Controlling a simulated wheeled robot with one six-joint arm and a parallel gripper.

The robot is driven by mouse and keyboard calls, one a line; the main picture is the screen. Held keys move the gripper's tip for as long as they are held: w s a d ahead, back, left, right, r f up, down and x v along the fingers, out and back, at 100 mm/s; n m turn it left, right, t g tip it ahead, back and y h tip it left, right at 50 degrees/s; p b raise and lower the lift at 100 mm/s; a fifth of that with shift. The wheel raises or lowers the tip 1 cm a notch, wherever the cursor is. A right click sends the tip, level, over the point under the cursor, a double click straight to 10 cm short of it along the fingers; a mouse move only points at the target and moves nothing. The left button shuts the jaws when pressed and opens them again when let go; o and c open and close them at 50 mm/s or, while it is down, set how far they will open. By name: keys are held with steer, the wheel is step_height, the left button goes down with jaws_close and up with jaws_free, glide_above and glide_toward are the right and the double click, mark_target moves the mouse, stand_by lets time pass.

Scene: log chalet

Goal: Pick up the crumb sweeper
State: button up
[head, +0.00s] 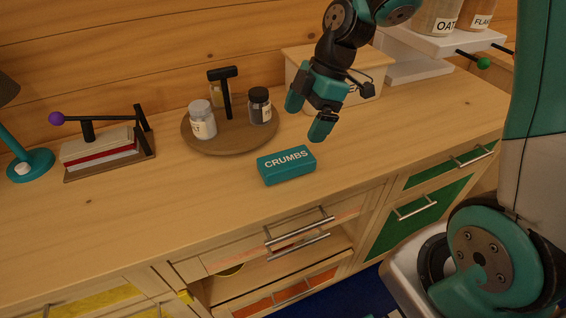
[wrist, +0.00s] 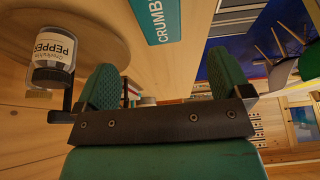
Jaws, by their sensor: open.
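The crumb sweeper is a teal block (head: 287,166) with "CRUMBS" on its top, lying on the wooden counter near the front edge in the head view. Part of it (wrist: 157,20) shows at the top of the wrist view, cut off by the frame. My gripper (head: 308,116) is open and empty, above the counter and a little behind and to the right of the sweeper in the head view. Its two green fingers (wrist: 164,88) stand apart in the wrist view. The gripper does not touch the sweeper.
A round wooden tray (head: 190,141) holds a salt-like jar (head: 203,122) and a dark pepper jar (head: 260,106), close left of my gripper. A light box (head: 300,62) stands behind it. Drawers (head: 270,262) open below the counter's front edge. The counter is clear around the sweeper.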

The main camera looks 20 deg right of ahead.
mark_target(287, 159)
steer(key=x, duration=1.1)
steer(key=shift+d+f+p, duration=0.15)
steer(key=shift+f+p, duration=0.05)
steer(key=shift+p, duration=0.2)
steer(key=shift+c, duration=0.4)
steer(key=c, duration=1)
